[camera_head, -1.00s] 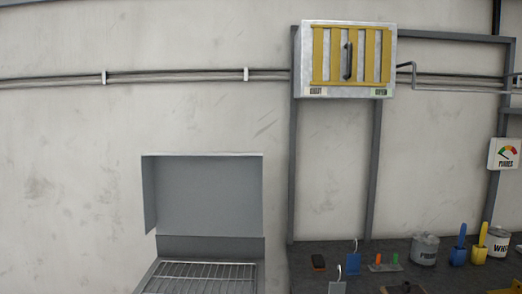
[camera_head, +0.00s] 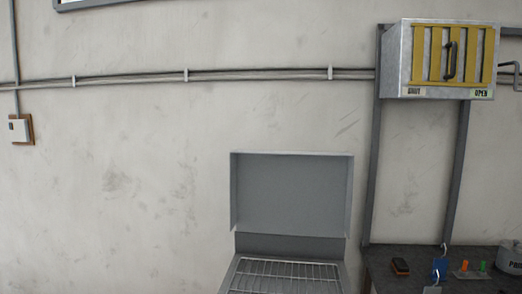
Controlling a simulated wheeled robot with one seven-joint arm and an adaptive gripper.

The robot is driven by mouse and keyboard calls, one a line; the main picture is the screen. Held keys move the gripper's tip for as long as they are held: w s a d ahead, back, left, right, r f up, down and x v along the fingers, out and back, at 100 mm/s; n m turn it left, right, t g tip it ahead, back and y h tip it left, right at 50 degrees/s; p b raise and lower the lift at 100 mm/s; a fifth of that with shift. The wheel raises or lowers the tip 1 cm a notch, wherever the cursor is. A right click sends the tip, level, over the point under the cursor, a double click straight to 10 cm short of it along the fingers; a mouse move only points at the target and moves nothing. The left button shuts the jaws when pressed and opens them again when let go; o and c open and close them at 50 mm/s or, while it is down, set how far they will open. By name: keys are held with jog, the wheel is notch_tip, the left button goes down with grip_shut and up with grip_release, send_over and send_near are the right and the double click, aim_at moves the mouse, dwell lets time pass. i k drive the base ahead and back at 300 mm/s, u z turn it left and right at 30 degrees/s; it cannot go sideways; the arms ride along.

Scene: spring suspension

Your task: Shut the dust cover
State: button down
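A grey lid (camera_head: 292,193), which looks like the dust cover, stands raised and upright against the wall. It is hinged at the back of a low grey unit (camera_head: 291,245) with a wire rack (camera_head: 284,277) in its open top. The front of the unit is cut off by the bottom edge of the picture. My gripper is not in view.
A dark bench (camera_head: 378,262) with small tools and a can (camera_head: 510,258) stands right of the unit.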

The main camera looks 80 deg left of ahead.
aim_at(301, 194)
jog(key=u, duration=1.7)
